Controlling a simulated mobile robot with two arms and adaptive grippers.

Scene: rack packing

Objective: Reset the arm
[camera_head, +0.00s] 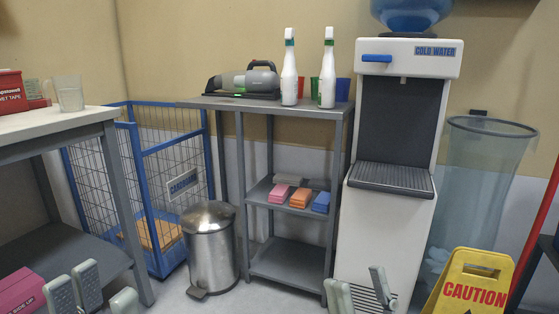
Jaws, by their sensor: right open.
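My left gripper (92,292) shows at the bottom left, in front of the left table, with its grey finger parts cut off by the picture's lower edge. I cannot tell how far its jaws are apart. My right gripper (361,291) shows at the bottom, in front of the water dispenser's base. Its two grey fingers stand apart with nothing between them. Both arms are out of view below.
A metal rack (263,105) holds two white bottles and a vacuum on top, with colored blocks on its middle shelf. A steel bin (209,250), blue cage (160,146), water dispenser (392,228) and yellow caution sign (468,287) stand around it. A grey table (62,120) is left.

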